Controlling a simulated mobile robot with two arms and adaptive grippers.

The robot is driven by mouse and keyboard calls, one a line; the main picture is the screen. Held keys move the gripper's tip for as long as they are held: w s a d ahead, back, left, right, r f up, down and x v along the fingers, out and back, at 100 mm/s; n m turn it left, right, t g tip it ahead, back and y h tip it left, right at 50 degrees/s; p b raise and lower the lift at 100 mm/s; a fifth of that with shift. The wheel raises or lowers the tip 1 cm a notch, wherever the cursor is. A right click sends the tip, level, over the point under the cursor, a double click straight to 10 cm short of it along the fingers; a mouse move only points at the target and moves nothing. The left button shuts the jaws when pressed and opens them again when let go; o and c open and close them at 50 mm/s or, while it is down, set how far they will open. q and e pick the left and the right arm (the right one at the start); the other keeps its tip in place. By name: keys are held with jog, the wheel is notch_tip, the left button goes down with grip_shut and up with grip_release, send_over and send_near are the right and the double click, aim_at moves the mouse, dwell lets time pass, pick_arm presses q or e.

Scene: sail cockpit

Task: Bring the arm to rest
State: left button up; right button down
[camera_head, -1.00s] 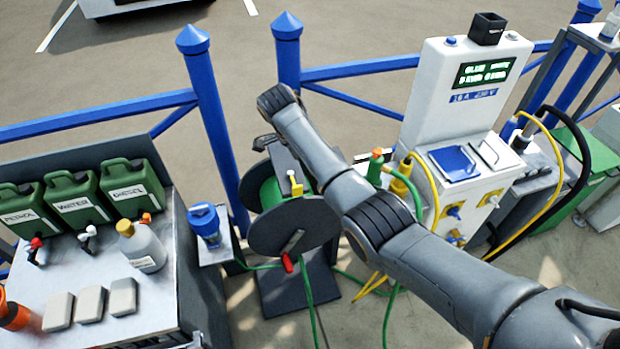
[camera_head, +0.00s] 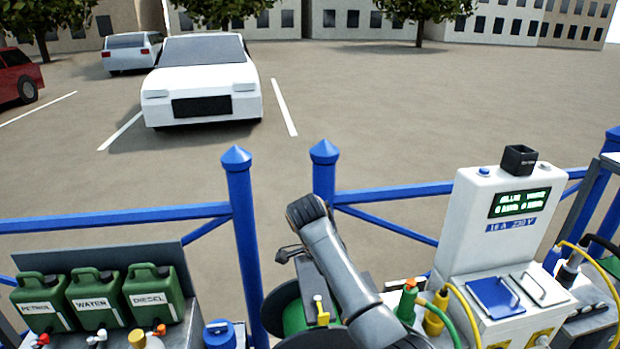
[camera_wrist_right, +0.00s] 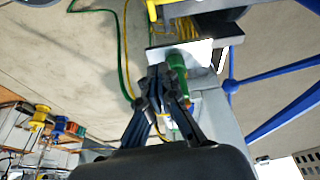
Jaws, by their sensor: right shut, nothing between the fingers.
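My right arm (camera_head: 345,280) comes up from the bottom of the head view, over the hose reel (camera_head: 292,318). Its upper end stands in front of the gap between two blue fence posts. In the right wrist view my right gripper (camera_wrist_right: 165,85) is shut and empty, its dark fingertips together. A green connector (camera_wrist_right: 178,68) shows right beside the fingertips; whether they touch it I cannot tell. In the head view the fingers are mostly hidden by the arm. My left gripper is in neither view.
A white power pedestal (camera_head: 500,240) with yellow and green plugs stands right of the arm. Green jerrycans (camera_head: 95,298) stand at the left. A blue railing (camera_head: 110,219) runs behind; beyond it are a car park and a white car (camera_head: 203,80).

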jog(key=s+d+f+n+y, duration=0.2)
jog(key=s+d+f+n, duration=0.15)
jog(key=s+f, duration=0.4)
jog(key=s+d+f+n+y, duration=0.1)
jog(key=s+d+f+n, duration=0.1)
jog(key=s+f+n, duration=0.4)
jog(key=s+d+r+n+t+y, duration=0.1)
jog(key=s+d+n, duration=0.25)
jog(key=s, duration=0.85)
jog(key=s+d+r+n+t, duration=0.1)
jog(key=s+d+n+t, duration=0.2)
jog(key=s, duration=0.8)
notch_tip(320, 180, down, 29)
jog(key=s+n+g+b, duration=0.1)
jog(key=g+b, duration=0.2)
pick_arm(q)
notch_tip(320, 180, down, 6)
jog(key=b, duration=0.3)
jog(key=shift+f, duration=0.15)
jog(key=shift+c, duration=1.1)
pick_arm(e)
jog(key=s+d+f, duration=0.3)
jog(key=s+f, duration=1.4)
jog(key=f, duration=0.3)
jog(key=shift+s+n+g, duration=0.3)
jog(key=shift+g, duration=0.1)
